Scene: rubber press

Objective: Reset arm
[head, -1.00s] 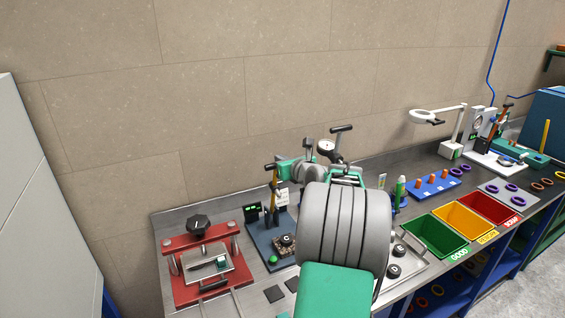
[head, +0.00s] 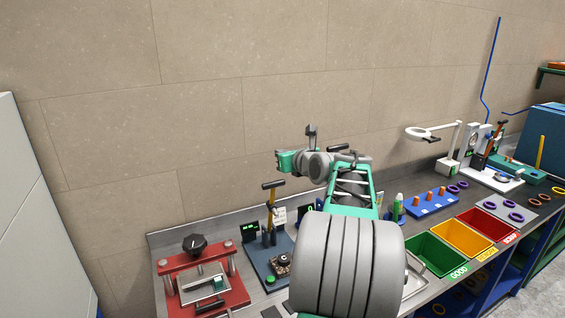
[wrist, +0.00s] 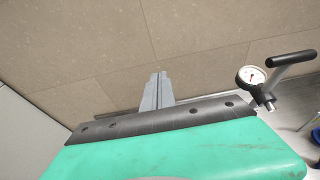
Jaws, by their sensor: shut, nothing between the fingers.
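My gripper (wrist: 157,90) shows in the wrist view. Its two grey fingers are shut together with nothing between them, pointing toward the tiled wall. A dark plate and a green housing sit below the fingers. In the head view my arm rises over the middle of the bench, with its green and grey end parts in front of the wall; the fingers cannot be told apart clearly there. A dial gauge with a black handle (wrist: 251,76) stands right of the fingers, apart from them; in the head view my arm hides most of it.
The bench carries a red press (head: 205,287), a lever tool (head: 273,205), a blue peg board (head: 432,203), and green (head: 434,254), yellow (head: 464,237) and red (head: 490,222) bins. A magnifier lamp (head: 425,133) stands further right. The wall area above the bench is free.

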